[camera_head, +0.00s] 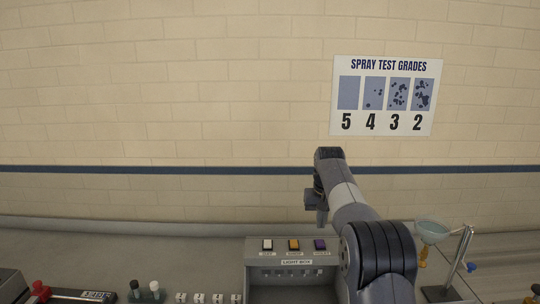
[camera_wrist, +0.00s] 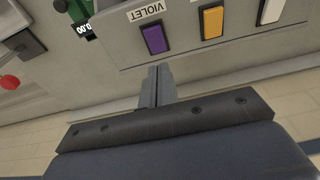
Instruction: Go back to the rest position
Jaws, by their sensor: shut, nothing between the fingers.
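My gripper (camera_wrist: 157,86) is shut and empty in the wrist view, its fingers together in front of the light box face. In the head view my gripper (camera_head: 317,212) hangs from the end of my raised arm, above and behind the light box (camera_head: 296,262). The box carries a white button (camera_head: 267,245), an amber button (camera_head: 294,245) and a violet button (camera_head: 319,244). The wrist view shows the violet button (camera_wrist: 154,39) just beyond the fingertips, with a visible gap in the picture. Whether the fingers touch anything cannot be told, but nothing is between them.
A funnel (camera_head: 432,231) on a stand with a metal rod (camera_head: 460,258) is right of my arm. Red-knobbed gear (camera_head: 40,291), small bottles (camera_head: 146,291) and several white-topped items (camera_head: 208,298) line the front left. A spray grade chart (camera_head: 382,95) hangs on the wall. The air at left is clear.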

